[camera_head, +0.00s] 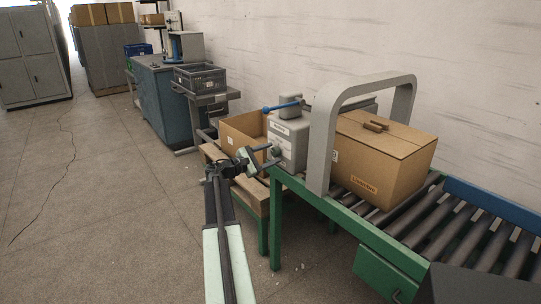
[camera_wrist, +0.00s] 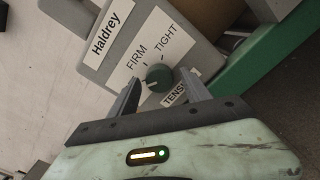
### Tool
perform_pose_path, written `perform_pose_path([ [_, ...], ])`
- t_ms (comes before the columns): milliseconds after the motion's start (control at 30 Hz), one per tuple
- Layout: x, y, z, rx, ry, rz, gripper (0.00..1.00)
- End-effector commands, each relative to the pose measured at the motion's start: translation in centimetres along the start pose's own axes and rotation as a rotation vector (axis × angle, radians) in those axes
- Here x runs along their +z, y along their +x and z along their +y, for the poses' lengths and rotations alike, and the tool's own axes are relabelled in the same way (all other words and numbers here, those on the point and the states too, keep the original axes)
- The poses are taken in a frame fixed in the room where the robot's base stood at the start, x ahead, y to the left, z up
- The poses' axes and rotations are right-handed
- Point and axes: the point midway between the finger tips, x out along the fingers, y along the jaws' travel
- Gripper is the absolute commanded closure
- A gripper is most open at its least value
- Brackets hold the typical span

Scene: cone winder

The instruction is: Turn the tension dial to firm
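The tension dial is a dark green round knob (camera_wrist: 158,77) on the grey face of a machine box (camera_head: 289,142). In the wrist view, the printed words FIRM and TIGHT lie above it and a partly covered label starting TENS lies below right. A small pale mark shows on the knob, but I cannot surely tell which word it points at. My gripper (camera_wrist: 160,82) is open, with one finger on each side of the knob and visible gaps. In the head view, my gripper (camera_head: 262,154) is close in front of the box's face.
A grey arch (camera_head: 320,140) stands right of the box over a roller conveyor (camera_head: 465,245) with a closed carton (camera_head: 385,160). A blue-handled lever (camera_head: 281,106) sits on the box top. An open carton (camera_head: 240,138) stands behind. Floor at left is clear.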

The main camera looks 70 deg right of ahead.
Motion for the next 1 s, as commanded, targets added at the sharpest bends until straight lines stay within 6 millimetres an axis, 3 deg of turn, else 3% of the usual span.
perform_pose_path([
  [33,0.00,-0.01,0.00,0.000,0.000,0.000,0.60],
  [167,0.00,-0.01,-0.02,-0.001,0.000,0.000,0.97],
  [200,0.00,-0.01,-0.04,-0.001,0.000,0.000,1.00],
  [567,0.02,0.01,-0.12,-0.003,0.067,0.000,1.00],
  [1000,0.01,-0.06,-0.24,-0.006,0.424,-0.001,1.00],
])
